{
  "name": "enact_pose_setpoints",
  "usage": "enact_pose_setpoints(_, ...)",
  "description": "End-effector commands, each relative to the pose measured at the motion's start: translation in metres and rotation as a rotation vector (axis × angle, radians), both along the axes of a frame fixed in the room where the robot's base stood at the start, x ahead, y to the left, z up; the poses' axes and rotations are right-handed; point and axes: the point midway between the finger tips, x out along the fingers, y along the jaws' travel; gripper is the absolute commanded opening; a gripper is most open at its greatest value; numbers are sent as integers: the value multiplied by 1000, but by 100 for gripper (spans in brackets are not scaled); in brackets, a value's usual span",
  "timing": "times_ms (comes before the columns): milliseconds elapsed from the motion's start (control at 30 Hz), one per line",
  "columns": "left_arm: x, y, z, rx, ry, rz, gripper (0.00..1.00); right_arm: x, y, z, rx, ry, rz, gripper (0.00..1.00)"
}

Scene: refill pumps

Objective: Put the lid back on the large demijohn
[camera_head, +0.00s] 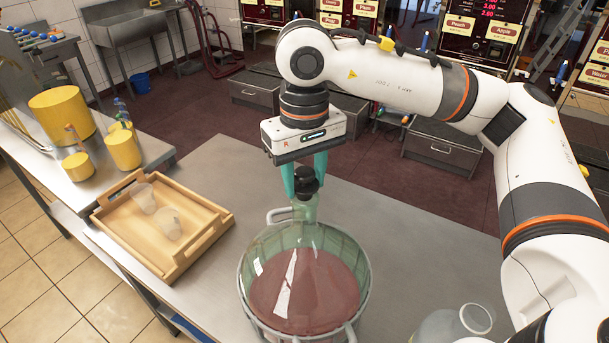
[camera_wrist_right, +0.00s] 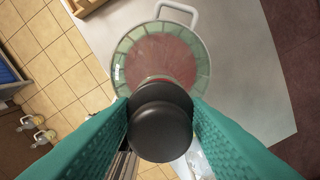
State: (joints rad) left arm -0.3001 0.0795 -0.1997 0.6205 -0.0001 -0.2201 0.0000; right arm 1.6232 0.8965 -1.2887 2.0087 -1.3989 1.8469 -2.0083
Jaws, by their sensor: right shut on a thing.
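The large demijohn (camera_head: 308,283) stands on the grey table, a greenish glass vessel in a carrier, holding reddish liquid. Its neck (camera_head: 305,209) points up. My right gripper (camera_head: 305,178) is above the neck with teal fingers pointing down. It is shut on the black lid (camera_head: 307,181), which sits at the top of the neck in the head view; I cannot tell whether it is seated. In the right wrist view the lid (camera_wrist_right: 160,120) is between the teal fingers and hides the demijohn's mouth. My left gripper is out of view.
A wooden tray (camera_head: 117,243) with two clear cups (camera_head: 145,198) lies left of the demijohn. Yellow containers (camera_head: 62,112) stand at the far left. A glass vessel (camera_head: 455,325) is at the front right.

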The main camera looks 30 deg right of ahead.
Motion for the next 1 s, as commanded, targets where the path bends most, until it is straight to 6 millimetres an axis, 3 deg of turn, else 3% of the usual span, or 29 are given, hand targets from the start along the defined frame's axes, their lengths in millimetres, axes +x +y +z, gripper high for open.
enact_pose_setpoints(333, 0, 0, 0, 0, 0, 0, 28, 0, 0, 0, 0, 0, 0, 20)
enact_pose_setpoints(367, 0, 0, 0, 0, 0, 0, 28, 0, 0, 0, 0, 0, 0, 46)
enact_pose_setpoints(500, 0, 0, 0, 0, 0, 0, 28, 0, 0, 0, 0, 0, 0, 66)
enact_pose_setpoints(667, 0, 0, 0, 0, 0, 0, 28, 0, 0, 0, 0, 0, 0, 66)
enact_pose_setpoints(833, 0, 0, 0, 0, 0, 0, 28, 0, 0, 0, 0, 0, 0, 88)
enact_pose_setpoints(1000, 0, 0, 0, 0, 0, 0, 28, 0, 0, 0, 0, 0, 0, 88)
